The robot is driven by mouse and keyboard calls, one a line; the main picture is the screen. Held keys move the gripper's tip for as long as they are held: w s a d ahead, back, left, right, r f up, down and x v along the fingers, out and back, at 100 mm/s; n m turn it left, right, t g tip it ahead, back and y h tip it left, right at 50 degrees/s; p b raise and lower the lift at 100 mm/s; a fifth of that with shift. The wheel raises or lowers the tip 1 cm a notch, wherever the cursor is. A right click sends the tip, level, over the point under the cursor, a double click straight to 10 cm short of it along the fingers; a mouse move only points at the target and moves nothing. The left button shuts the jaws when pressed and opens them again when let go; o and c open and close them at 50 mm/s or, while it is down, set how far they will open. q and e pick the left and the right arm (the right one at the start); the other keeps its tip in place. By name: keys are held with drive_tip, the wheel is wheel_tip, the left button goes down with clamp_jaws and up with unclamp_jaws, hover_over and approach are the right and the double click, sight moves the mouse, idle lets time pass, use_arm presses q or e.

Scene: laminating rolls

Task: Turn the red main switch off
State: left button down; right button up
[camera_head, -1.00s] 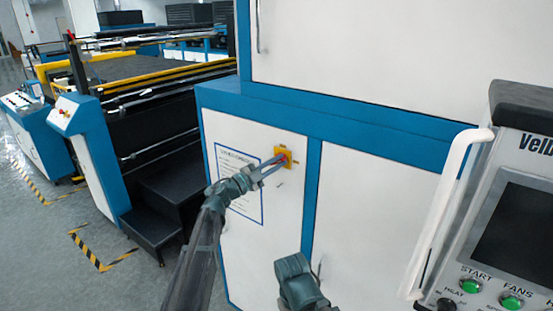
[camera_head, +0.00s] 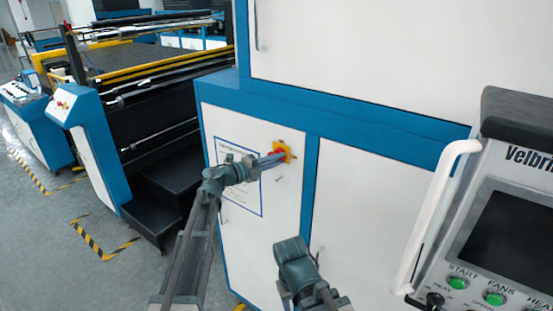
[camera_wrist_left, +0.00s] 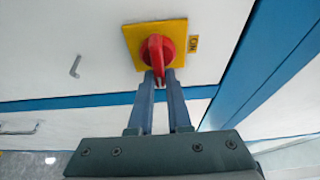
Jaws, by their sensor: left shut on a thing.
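The red main switch (camera_head: 279,153) sits on a yellow square plate (camera_head: 288,147) on the white cabinet door. In the left wrist view the red switch (camera_wrist_left: 157,52) has its handle pointing down toward my gripper, and the yellow plate (camera_wrist_left: 133,36) has a small "ON" label (camera_wrist_left: 194,43) at its right. My left gripper (camera_head: 270,160) reaches the switch from the left. In the left wrist view its two fingers (camera_wrist_left: 160,82) are shut on the lower end of the red handle. My right arm shows at the bottom middle, but its fingers are not visible.
A notice sheet (camera_head: 225,150) is on the door behind my left gripper. A control console (camera_head: 515,210) with green buttons and a white handle (camera_head: 440,215) stands at the right. Black steps (camera_head: 160,205) and a long machine are at the left.

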use_arm(q)
drive_tip(key=shift+w, duration=0.2)
drive_tip(key=c, duration=1)
unclamp_jaws()
drive_tip(key=shift+s+r, duration=0.1)
drive_tip(key=shift+o, duration=0.7)
drive_tip(key=v, duration=1.3)
drive_tip(key=shift+s+a, duration=0.15)
drive_tip(key=shift+a, duration=0.15)
